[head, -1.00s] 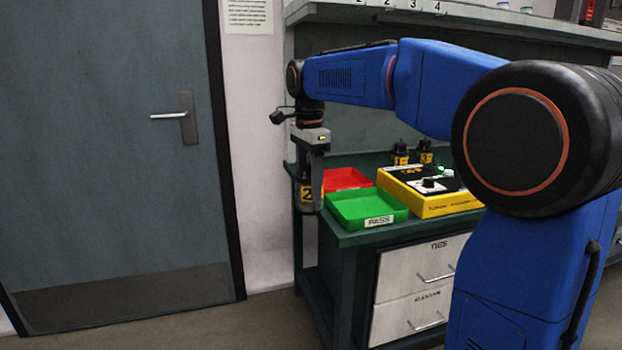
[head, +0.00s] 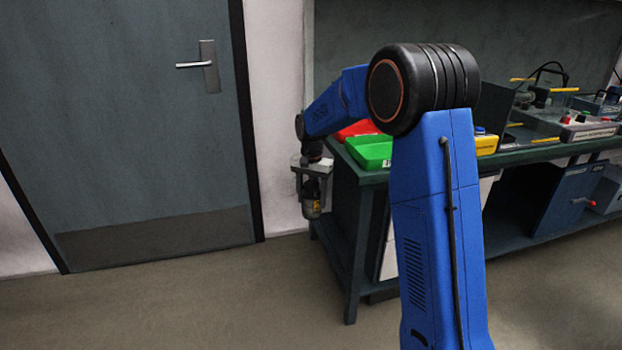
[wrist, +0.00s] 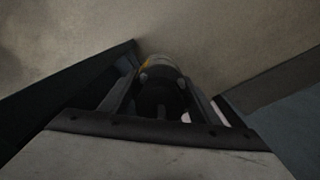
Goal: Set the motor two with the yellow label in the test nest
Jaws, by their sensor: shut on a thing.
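My gripper (head: 312,196) is shut on a motor (head: 312,207) with a yellow label, held upright off the left end of the bench, over the floor. In the wrist view the motor (wrist: 160,70) sits between the fingers, with a bit of yellow at its upper edge. The number on its label is not readable now. I cannot make out the test nest for certain; equipment with a clear guard (head: 535,125) stands farther right on the bench.
The bench (head: 372,178) carries a green tray (head: 370,152), a red tray (head: 357,129) and a yellow box (head: 487,143) partly behind my arm. A grey door (head: 130,120) is at left. The floor (head: 220,300) in front is clear.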

